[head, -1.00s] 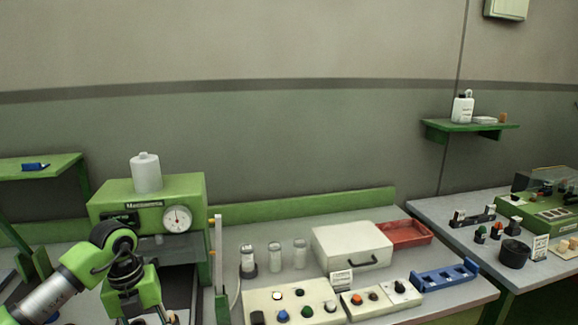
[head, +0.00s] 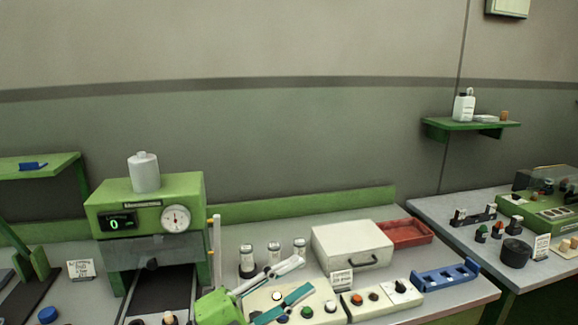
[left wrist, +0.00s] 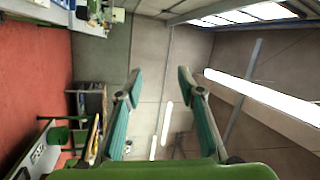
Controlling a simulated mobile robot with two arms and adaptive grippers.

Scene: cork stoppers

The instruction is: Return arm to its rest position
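My left gripper (head: 306,275) is low in the middle of the head view, with its green body at the bottom edge. Its two fingers point right and upward and are spread apart. In the left wrist view the teal fingers (left wrist: 160,78) are also apart with nothing between them, against the far wall and ceiling. The gripper appears in front of the button panel (head: 335,307) and hides part of it. My right gripper is in neither view.
A green machine (head: 190,188) with a dial and a lit 0 stands left. Three small vials (head: 274,252) stand behind the gripper. A white case (head: 350,240), a red tray (head: 405,233) and a blue rack (head: 445,277) are to the right.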

